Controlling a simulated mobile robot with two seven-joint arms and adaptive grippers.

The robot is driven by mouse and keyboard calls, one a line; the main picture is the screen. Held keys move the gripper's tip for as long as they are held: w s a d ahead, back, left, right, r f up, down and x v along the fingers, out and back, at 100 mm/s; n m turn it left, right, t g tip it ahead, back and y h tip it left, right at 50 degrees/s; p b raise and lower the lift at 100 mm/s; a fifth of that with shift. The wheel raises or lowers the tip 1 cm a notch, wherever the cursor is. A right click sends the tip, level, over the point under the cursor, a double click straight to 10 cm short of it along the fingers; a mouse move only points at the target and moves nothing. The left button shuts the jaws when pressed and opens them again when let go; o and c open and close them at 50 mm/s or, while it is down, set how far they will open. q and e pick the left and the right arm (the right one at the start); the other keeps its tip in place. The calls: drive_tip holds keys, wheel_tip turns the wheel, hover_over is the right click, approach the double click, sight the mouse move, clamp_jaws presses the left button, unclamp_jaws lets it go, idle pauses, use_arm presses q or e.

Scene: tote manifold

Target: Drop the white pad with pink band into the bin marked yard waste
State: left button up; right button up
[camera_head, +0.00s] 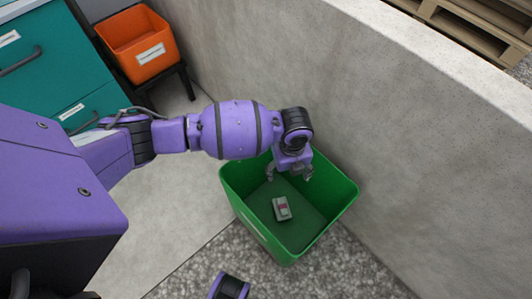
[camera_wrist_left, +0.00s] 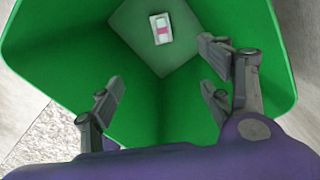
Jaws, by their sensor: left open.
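The white pad with pink band (camera_head: 282,208) lies on the floor of a green bin (camera_head: 337,212). In the left wrist view the pad (camera_wrist_left: 161,29) also lies on the bin's floor, beyond my fingers and apart from them. My left gripper (camera_head: 290,175) is open and empty over the far part of the bin, at its opening. In the left wrist view its fingers (camera_wrist_left: 160,95) are spread with nothing between them. The label on the green bin faces away from clear view, so I cannot read it. My right gripper is not in view.
An orange bin (camera_head: 138,44) with a white label stands on a dark stand at the upper left. Teal drawers (camera_head: 52,62) are beside it. A concrete wall (camera_head: 420,130) runs close behind and right of the green bin. Wooden pallets (camera_head: 470,28) lie beyond the wall.

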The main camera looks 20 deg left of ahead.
use_arm(q)
drive_tip(key=shift+w+d+r, duration=0.1)
drive_tip(key=shift+w+r, duration=0.1)
drive_tip(key=shift+r, duration=0.05)
wheel_tip(320, 180, up, 12)
idle(0.3)
drive_tip(key=shift+s+f, duration=0.1)
drive_tip(key=shift+f, duration=0.05)
